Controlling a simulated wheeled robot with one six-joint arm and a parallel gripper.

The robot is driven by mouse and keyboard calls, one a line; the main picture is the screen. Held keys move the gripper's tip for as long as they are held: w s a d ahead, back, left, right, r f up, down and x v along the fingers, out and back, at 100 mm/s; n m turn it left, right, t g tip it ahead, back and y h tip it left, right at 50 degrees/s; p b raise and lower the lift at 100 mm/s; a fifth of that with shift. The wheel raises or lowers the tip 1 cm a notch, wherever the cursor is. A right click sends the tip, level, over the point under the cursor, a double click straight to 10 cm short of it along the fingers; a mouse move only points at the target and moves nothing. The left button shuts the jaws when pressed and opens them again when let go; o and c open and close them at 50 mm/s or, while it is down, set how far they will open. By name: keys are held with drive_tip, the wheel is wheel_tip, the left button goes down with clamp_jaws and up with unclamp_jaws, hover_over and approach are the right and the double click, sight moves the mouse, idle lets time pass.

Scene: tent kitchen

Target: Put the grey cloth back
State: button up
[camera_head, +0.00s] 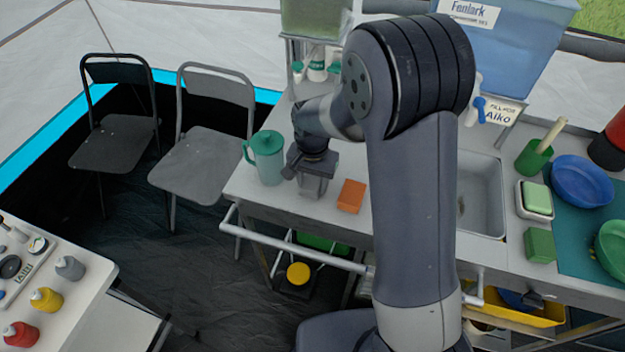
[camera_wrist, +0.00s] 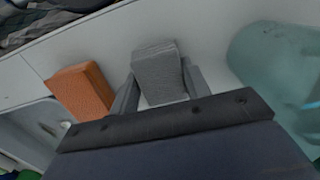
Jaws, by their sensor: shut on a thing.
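The grey cloth (camera_wrist: 158,72) shows in the wrist view as a small folded block between the two fingers of my gripper (camera_wrist: 160,88). My gripper is shut on it from both sides. In the head view my gripper (camera_head: 315,184) points down over the counter (camera_head: 262,198), between the teal pitcher and the orange block. The cloth is mostly hidden there by my gripper. I cannot tell whether the cloth touches the counter.
The teal pitcher (camera_head: 268,160) stands close on the left, and the orange block (camera_head: 351,196) lies close on the right. The sink (camera_head: 478,200) is farther right. A rail (camera_head: 300,247) runs along the counter's front. Two folding chairs (camera_head: 205,160) stand at the left.

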sight(313, 181)
drive_tip(key=shift+f, duration=0.25)
drive_tip(key=o, duration=0.9)
wheel_tip(313, 181, up, 12)
drive_tip(key=shift+r, duration=0.15)
